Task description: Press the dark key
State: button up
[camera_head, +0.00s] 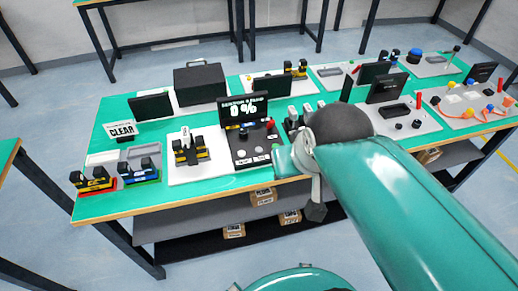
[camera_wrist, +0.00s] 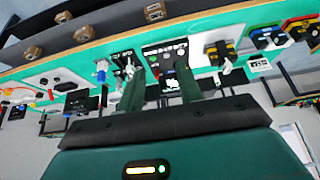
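The panel carries pale round keys and a red knob; a dark key is too small to single out against the black face. In the wrist view, where the scene is upside down, the panel (camera_wrist: 166,50) lies beyond my gripper (camera_wrist: 160,92). The two fingers are spread apart with nothing between them, and they do not appear to touch the panel. In the head view my arm hides most of the gripper.
A white board with a black and yellow device (camera_head: 190,150) stands left of the panel. A "CLEAR" sign (camera_head: 121,130) stands farther left. Several small devices and dark screens (camera_head: 388,88) fill the right side. Boxes (camera_head: 263,197) lie on the shelf below.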

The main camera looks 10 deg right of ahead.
grip_shut()
dwell(1.4)
